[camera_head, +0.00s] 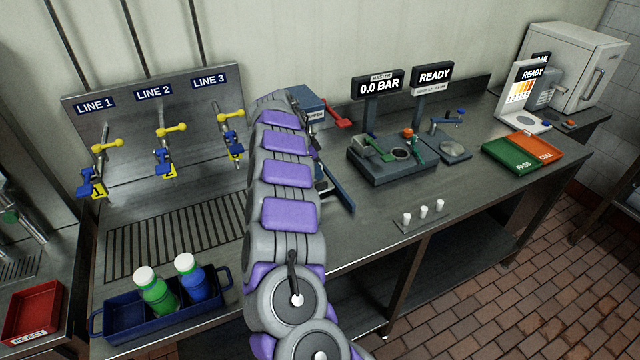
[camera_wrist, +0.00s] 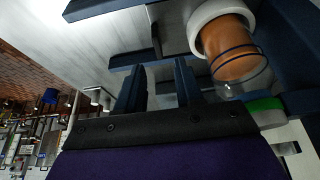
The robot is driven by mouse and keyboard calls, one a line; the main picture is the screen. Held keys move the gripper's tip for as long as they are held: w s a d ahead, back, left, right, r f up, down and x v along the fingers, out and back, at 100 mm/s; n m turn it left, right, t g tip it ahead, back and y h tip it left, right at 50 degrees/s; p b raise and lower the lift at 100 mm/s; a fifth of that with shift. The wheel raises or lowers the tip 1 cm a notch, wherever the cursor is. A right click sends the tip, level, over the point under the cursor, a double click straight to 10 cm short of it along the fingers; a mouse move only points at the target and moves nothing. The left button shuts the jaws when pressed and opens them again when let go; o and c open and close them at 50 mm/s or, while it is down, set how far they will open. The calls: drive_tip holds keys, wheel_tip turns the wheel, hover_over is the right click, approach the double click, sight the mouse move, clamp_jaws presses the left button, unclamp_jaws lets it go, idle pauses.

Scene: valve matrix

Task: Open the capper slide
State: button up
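The capper (camera_head: 308,108) is a blue unit at the back of the bench, right of LINE 3. My arm covers most of it and part of its label; a red lever (camera_head: 337,120) sticks out at its right. A dark blue bar (camera_head: 336,187) shows right of my arm. My gripper is hidden behind my arm in the head view. In the wrist view my gripper (camera_wrist: 160,88) has its dark fingers apart, with nothing clearly held. Dark blue bars (camera_wrist: 150,56) lie just beyond them. A clear bottle with orange contents (camera_wrist: 228,42) sits close at the right, beneath a white ring (camera_wrist: 213,10).
A navy tray (camera_head: 168,325) with a green and a blue bottle is at front left. Several valves with yellow handles stand behind. A MASTER 0.0 BAR station (camera_head: 392,165), white caps (camera_head: 424,212) and green and orange trays (camera_head: 513,156) are at right. Bench is clear around the caps.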

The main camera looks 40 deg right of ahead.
sight(319, 184)
drive_tip(key=x, duration=0.4)
drive_tip(key=shift+f+b, duration=0.4)
drive_tip(key=shift+s+a+f, duration=0.1)
drive_tip(key=shift+a+f, duration=0.1)
drive_tip(key=shift+f, duration=0.45)
drive_tip(key=shift+d+f, duration=0.15)
drive_tip(key=shift+d, duration=0.5)
drive_tip(key=shift+c, duration=1)
drive_tip(key=shift+a, duration=0.35)
clamp_jaws()
